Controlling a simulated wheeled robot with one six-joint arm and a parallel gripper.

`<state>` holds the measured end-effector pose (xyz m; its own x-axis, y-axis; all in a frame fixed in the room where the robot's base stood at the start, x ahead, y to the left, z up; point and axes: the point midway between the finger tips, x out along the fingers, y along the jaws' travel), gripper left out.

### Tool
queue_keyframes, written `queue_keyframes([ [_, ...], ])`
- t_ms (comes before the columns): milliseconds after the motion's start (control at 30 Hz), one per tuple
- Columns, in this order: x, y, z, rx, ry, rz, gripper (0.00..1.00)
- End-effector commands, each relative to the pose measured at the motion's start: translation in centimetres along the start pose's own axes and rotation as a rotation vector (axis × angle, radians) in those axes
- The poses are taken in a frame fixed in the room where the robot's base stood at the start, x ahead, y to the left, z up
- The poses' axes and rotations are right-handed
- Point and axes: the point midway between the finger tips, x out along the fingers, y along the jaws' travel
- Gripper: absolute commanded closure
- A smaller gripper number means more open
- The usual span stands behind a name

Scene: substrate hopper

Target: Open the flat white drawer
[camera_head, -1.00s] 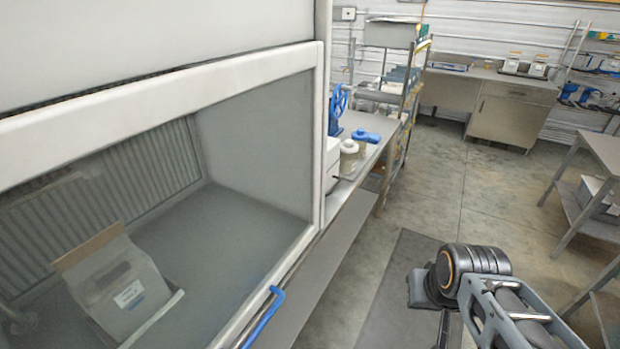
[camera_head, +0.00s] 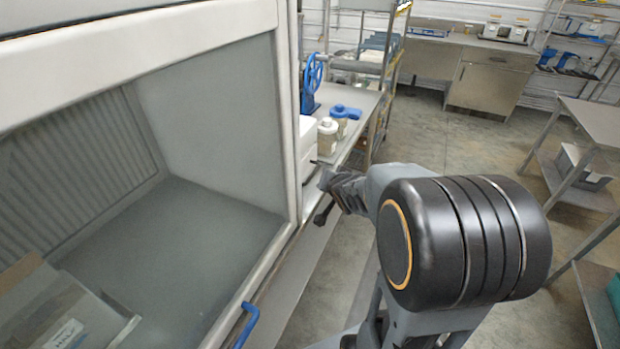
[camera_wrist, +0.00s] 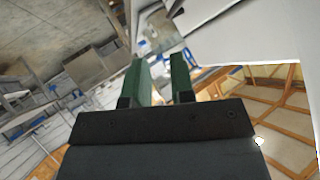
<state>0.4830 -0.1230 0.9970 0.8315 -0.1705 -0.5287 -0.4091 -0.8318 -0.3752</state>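No flat white drawer can be made out for sure. A white box-like unit (camera_head: 307,143) stands on the bench just past the cabinet's right frame, and that frame hides most of it. My gripper (camera_head: 322,190) is beside the bench edge, in front of and below this unit, apart from it as far as I can tell. In the wrist view the two green fingers of my gripper (camera_wrist: 161,78) stand apart with nothing between them. White panels (camera_wrist: 225,28) fill the upper right of the wrist view, close to the fingers; which thing they belong to is unclear.
Lidded jars (camera_head: 327,135) and a blue wheel device (camera_head: 312,82) stand on the bench.

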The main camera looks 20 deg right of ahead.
Motion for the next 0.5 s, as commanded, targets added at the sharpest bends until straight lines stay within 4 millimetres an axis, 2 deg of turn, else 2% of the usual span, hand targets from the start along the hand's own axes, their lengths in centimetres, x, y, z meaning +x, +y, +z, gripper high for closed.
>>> queue_keyframes([
  [33,2.3,1.3,0.5,0.081,0.032,-0.058,0.77],
  [100,4.3,1.9,0.6,0.204,0.069,-0.179,0.77],
  [200,6.1,3.0,1.4,0.384,0.076,-0.359,0.77],
  [333,6.9,4.4,2.9,0.610,0.033,-0.574,0.77],
  [500,6.4,6.0,4.4,0.839,-0.050,-0.786,0.77],
])
